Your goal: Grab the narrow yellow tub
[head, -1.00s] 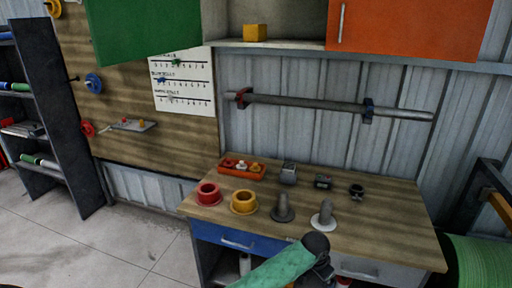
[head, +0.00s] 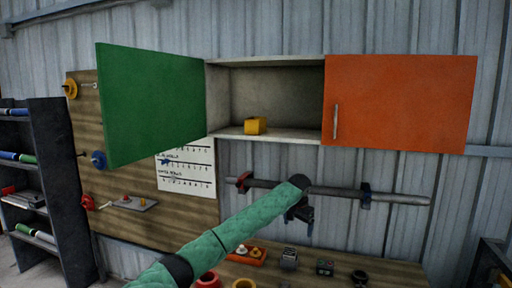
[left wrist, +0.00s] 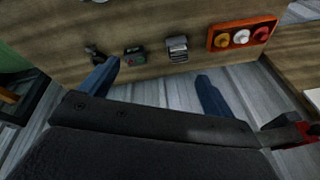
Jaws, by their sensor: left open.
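A small yellow tub (head: 255,126) sits on the floor of the open wall cabinet (head: 268,133), near its left-middle front edge. My left gripper (head: 303,214) is below and to the right of the tub, in front of the metal rail. It is open and empty; its two blue fingers stand apart in the left wrist view (left wrist: 155,88). The tub is not visible in the left wrist view. My right gripper is not in view.
The green door (head: 150,103) stands open at the cabinet's left; the orange door (head: 400,102) covers its right part. The rail (head: 400,198) runs below. The workbench (left wrist: 70,50) carries an orange tray (left wrist: 241,35) and small items.

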